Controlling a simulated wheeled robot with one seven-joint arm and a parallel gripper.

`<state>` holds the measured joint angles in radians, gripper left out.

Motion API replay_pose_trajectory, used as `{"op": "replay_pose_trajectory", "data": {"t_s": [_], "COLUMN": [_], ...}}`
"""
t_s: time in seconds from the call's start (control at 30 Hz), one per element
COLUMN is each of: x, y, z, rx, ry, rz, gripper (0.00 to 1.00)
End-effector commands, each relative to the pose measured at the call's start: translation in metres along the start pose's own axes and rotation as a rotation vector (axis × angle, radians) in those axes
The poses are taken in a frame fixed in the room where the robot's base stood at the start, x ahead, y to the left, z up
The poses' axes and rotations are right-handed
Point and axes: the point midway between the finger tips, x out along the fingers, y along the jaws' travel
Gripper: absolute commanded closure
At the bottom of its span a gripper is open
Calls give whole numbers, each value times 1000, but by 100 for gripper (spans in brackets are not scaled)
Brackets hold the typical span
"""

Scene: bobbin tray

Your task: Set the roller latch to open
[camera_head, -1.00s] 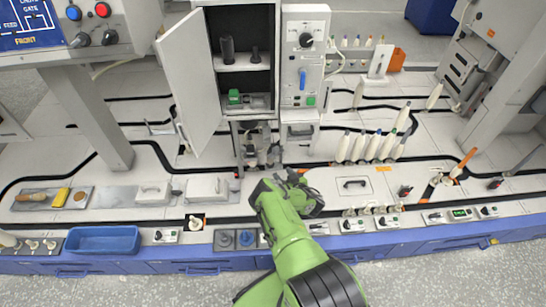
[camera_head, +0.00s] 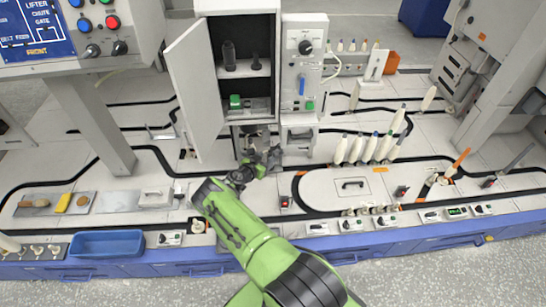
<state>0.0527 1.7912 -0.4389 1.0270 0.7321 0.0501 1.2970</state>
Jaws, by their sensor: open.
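My gripper (camera_head: 268,160) is at the end of my green arm, in front of the dark mechanism (camera_head: 251,138) beneath the open cabinet. Its jaws are open, and I see nothing held between them. The gripper overlaps the lower part of the mechanism, so I cannot tell whether they touch. No part is clearly recognizable as the roller latch; it may be small or hidden behind my gripper. A grey control column (camera_head: 304,68) right of the cabinet carries a black knob (camera_head: 305,47), an upright blue handle (camera_head: 302,84) and a green button (camera_head: 309,105).
The cabinet door (camera_head: 196,90) stands open to the left. Several white bobbins (camera_head: 372,150) stand to the right, beyond a flat cover with a black handle (camera_head: 353,184). A blue tray (camera_head: 107,243) lies at the front left. The bench between door and left post is mostly clear.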

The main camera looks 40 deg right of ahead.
Motion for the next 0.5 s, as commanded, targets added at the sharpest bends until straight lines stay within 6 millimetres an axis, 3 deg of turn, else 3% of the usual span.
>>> {"op": "replay_pose_trajectory", "data": {"t_s": [0.1, 0.23, 0.5], "x": [34, 62, 79], "y": [1, 1, 0], "z": [5, 5, 1], "rx": [2, 1, -2], "ry": [2, 1, -1], "rz": [1, -1, -2], "gripper": [46, 46, 46]}}
